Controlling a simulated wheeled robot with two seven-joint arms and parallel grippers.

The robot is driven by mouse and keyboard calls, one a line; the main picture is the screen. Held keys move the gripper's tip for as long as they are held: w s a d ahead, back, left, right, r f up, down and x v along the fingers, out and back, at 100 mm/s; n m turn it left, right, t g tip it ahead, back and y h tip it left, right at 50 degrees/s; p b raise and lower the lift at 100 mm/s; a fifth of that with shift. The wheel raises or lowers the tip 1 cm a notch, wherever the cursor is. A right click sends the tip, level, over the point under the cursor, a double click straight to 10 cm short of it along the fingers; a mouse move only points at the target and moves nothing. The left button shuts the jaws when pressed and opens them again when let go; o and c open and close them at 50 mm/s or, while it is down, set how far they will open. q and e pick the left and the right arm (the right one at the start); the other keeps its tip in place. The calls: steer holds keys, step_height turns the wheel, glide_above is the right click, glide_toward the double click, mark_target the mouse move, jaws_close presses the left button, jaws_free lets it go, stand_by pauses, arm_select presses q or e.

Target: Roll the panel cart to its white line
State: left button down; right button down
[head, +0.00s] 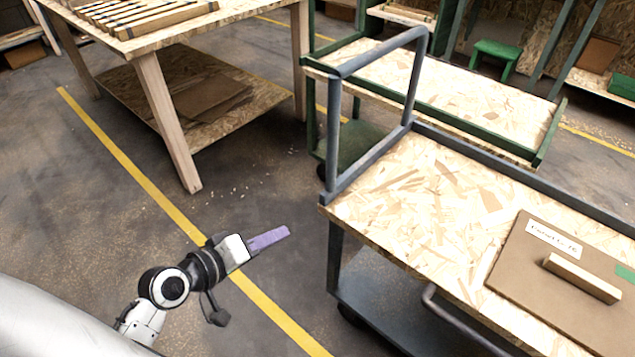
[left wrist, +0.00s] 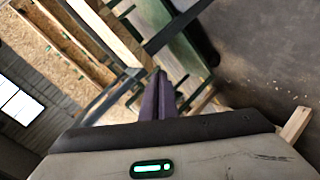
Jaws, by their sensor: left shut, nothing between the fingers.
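The panel cart (head: 400,200), with a grey frame, a chipboard top and a lower shelf, stands at the right in the head view. A brown panel (head: 530,290) with a paper label and a wooden strip lies on it. Its raised grey push bar (head: 385,50) is at the left end. My left gripper (head: 285,233) is shut and empty, left of the cart and apart from it, over the floor. Its purple fingers (left wrist: 160,95) lie together in the left wrist view. My right gripper is out of view. No white line shows.
A green cart (head: 480,100) with a chipboard top stands just behind the panel cart. A wooden table (head: 150,40) with a lower shelf stands at the upper left. A yellow floor line (head: 130,165) runs under my left arm. Bare floor lies between table and panel cart.

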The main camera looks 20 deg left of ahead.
arm_select(q)
steer(key=w+a+r+n+t+h+b, duration=0.1)
steer(key=w+a+r+n+t+b, duration=0.15)
steer(key=r, duration=0.25)
steer(key=w+a+r+n+t+h+b, duration=0.1)
steer(key=w+a+r+n+t+b, duration=0.15)
steer(key=r, duration=0.25)
steer(key=w+d, duration=0.7)
steer(key=w, duration=0.1)
steer(key=shift+r+n+g, duration=0.2)
steer(key=shift+n+g, duration=0.1)
steer(key=shift+w+d, duration=0.15)
